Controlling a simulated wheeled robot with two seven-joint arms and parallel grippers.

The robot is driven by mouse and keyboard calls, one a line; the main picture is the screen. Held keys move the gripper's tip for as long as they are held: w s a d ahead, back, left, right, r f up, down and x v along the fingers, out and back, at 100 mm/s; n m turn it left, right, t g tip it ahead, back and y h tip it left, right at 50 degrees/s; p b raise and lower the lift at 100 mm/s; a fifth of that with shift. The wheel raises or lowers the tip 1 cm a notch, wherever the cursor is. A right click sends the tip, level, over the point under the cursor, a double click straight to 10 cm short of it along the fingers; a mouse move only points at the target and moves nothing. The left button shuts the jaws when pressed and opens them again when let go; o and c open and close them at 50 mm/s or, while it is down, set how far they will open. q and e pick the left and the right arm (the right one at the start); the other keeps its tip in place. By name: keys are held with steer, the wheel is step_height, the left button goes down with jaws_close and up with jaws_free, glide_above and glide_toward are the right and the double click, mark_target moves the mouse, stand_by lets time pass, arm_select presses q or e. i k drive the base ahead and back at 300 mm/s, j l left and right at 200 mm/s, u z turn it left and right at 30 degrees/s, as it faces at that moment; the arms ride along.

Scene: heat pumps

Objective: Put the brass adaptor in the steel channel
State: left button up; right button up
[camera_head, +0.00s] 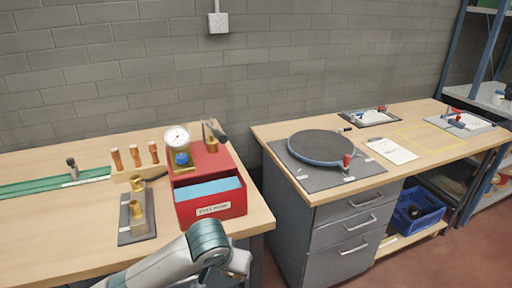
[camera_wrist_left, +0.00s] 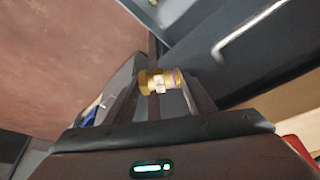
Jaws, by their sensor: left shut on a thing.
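My left gripper (camera_wrist_left: 160,88) is shut on the brass adaptor (camera_wrist_left: 161,81), which lies crosswise between the two fingertips in the left wrist view. In the head view my left arm reaches in at the bottom and largely hides its gripper, low by the right front corner of the left bench. A grey plate (camera_head: 127,233) on that bench carries a grey metal piece (camera_head: 137,228) with a brass fitting (camera_head: 136,203) standing at it. I cannot tell for sure whether this metal piece is the steel channel. My right gripper is not in view.
A red box (camera_head: 209,207) with a gauge (camera_head: 177,138) stands on the left bench beside copper fittings (camera_head: 135,156). A gap separates this bench from the right bench's grey drawers (camera_head: 345,225). A round dark turntable (camera_head: 321,146) sits above the drawers.

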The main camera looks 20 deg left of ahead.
mark_target(30, 186)
steer(key=k+j, duration=0.2)
steer(key=j, duration=0.2)
steer(key=k+j, duration=0.2)
steer(key=j, duration=0.15)
steer(key=k+j, duration=0.2)
steer(key=j, duration=0.2)
steer(key=k+j, duration=0.2)
steer(key=j, duration=0.15)
steer(key=k+j, duration=0.2)
steer(key=j, duration=0.2)
steer(key=k+j, duration=0.15)
steer(key=j, duration=0.25)
